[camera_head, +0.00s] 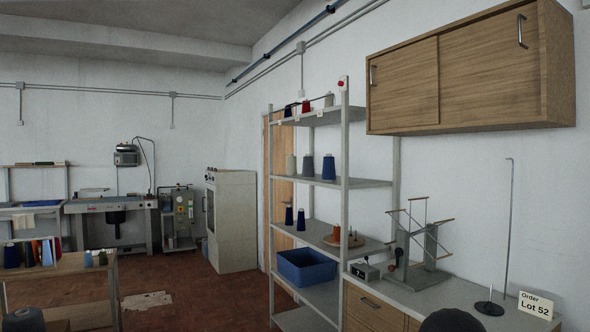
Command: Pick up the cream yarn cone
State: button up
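A pale, cream-to-grey yarn cone (291,165) stands upright on the second shelf of the grey metal rack (345,190), at the left end. A grey cone (308,166) and a dark blue cone (328,168) stand to its right. Another pale cone (328,100) is on the top shelf at the right, partly behind the shelf's rail. Both pale cones are small here, and I cannot tell for sure which is cream.
Below are blue cones (289,216), a rust cone (336,233) and a blue bin (306,267). A counter with a yarn winder (402,255) and a thin stand (489,307) is at right. A wooden table (75,264) is at left. The brown floor (190,300) between is mostly open.

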aim_at(290, 171)
jog(key=u, duration=1)
jog(key=i, duration=1.25)
